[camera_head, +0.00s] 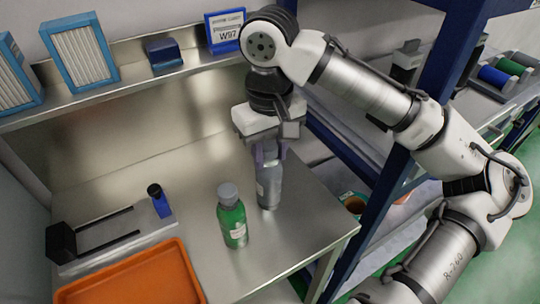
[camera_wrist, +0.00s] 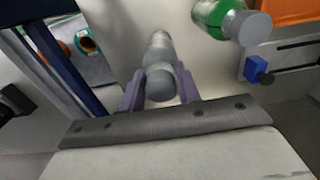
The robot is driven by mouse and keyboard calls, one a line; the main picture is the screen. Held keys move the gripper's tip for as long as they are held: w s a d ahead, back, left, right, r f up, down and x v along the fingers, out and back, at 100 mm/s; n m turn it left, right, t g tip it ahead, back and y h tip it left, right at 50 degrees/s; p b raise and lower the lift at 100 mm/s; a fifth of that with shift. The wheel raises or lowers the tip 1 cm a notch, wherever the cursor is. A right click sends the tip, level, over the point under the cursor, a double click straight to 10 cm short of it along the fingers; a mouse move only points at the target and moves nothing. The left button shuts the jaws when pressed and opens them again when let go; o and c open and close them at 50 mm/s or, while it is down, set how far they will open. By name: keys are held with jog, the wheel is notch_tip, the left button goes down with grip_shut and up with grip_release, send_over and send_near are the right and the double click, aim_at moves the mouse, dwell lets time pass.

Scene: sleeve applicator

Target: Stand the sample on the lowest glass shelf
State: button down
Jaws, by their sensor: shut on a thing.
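My gripper (camera_head: 270,152) is shut on the neck of a grey bottle (camera_head: 269,188) with a pale label. The bottle is upright at the right part of the steel bench; I cannot tell whether its base touches the bench. In the wrist view the two fingers of my gripper (camera_wrist: 160,88) sit on either side of the bottle's grey cap (camera_wrist: 160,84). A green bottle (camera_head: 232,222) with a grey cap stands to its left, apart from it. Which one is the sample is not marked. I cannot make out a glass shelf for certain.
The steel bench (camera_head: 185,205) holds a sleeve applicator (camera_head: 110,235) with a blue-black part and an orange tray (camera_head: 135,279).

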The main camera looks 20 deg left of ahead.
jog(key=shift+f, duration=0.95)
jog(key=c, duration=1)
grip_release()
jog(key=shift+f, duration=0.15)
